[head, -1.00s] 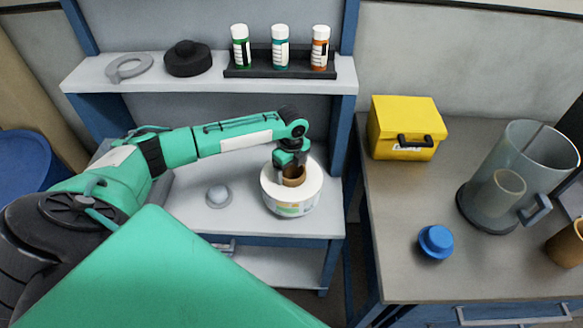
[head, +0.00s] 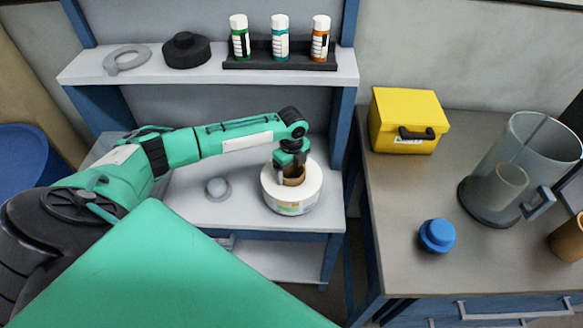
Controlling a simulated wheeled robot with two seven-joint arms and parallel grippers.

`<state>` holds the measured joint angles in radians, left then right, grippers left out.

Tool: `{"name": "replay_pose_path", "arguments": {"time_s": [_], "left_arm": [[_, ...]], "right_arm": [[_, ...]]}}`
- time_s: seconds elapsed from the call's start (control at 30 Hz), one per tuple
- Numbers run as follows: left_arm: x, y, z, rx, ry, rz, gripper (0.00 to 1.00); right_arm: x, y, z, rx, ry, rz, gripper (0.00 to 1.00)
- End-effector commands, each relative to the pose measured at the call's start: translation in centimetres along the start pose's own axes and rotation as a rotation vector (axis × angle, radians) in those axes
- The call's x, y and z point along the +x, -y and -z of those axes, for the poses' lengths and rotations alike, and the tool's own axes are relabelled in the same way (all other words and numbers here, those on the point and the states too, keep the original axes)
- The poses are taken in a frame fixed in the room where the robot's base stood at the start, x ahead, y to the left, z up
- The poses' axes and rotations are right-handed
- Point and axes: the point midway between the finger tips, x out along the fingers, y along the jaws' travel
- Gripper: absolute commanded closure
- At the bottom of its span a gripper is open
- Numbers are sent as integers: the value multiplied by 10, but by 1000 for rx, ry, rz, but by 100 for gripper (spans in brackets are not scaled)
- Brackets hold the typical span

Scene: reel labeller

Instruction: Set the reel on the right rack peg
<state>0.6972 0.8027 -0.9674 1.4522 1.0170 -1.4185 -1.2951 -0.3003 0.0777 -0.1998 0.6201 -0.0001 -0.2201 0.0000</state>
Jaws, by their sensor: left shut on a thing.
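The white reel (head: 291,205) with a brown core (head: 293,181) is at the right end of the rack's lower shelf. My left gripper (head: 290,170) is over the reel's centre, shut on it at the core. The reel is upright, its hole facing up. I cannot tell whether it touches the shelf (head: 240,213). A small grey dome-topped piece (head: 217,189), possibly a peg, stands left of the reel. No peg shows under the reel; that spot is hidden by it. My right gripper is not in view.
The upper shelf (head: 85,73) holds a grey ring (head: 126,60), a black lidded pot (head: 186,50) and three bottles (head: 281,38) on a black stand. The right bench (head: 400,200) holds a yellow case (head: 405,122), a blue knob (head: 437,235) and a clear jug (head: 515,170).

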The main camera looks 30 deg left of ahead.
Motion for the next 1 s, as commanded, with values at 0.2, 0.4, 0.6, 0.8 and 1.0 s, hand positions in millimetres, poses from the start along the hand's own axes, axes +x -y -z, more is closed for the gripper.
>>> {"name": "replay_pose_path", "arguments": {"time_s": [0.2,0.4,0.6,0.8,1.0], "left_arm": [[5,1,0,0,0,4,89],[6,2,0,0,0,5,89],[6,1,0,0,0,4,0],[9,-1,0,0,0,-2,0],[-5,0,0,1,-1,2,0]], "right_arm": [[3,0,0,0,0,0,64],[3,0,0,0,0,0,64],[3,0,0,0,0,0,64],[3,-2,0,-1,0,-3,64],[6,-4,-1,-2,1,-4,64]]}}
